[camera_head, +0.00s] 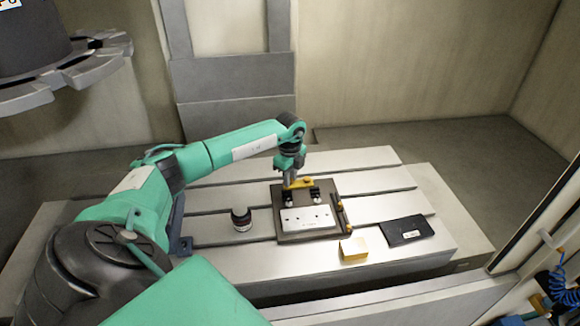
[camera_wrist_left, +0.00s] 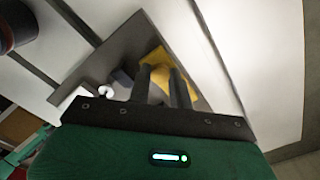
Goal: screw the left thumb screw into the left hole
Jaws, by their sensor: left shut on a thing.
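My left gripper (camera_head: 291,183) points down at the back of a dark base plate (camera_head: 288,238). It is shut at the left end of a yellow piece (camera_head: 302,183), on what I take to be the left thumb screw, which the fingers largely hide. In the left wrist view, the gripper (camera_wrist_left: 163,82) has yellow (camera_wrist_left: 155,58) between and beyond its fingers. Two small black parts with pale round bases stand in front of the yellow piece. A silver plate (camera_head: 308,219) with two dark holes lies on the base plate. My right gripper is out of view.
A dark jar (camera_head: 241,220) stands left of the base plate. A yellow block (camera_head: 354,250) and a flat black case (camera_head: 406,231) lie to the front right. Small orange parts (camera_head: 348,229) line the base plate's right edge. The slotted table (camera_head: 385,205) is otherwise mostly clear.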

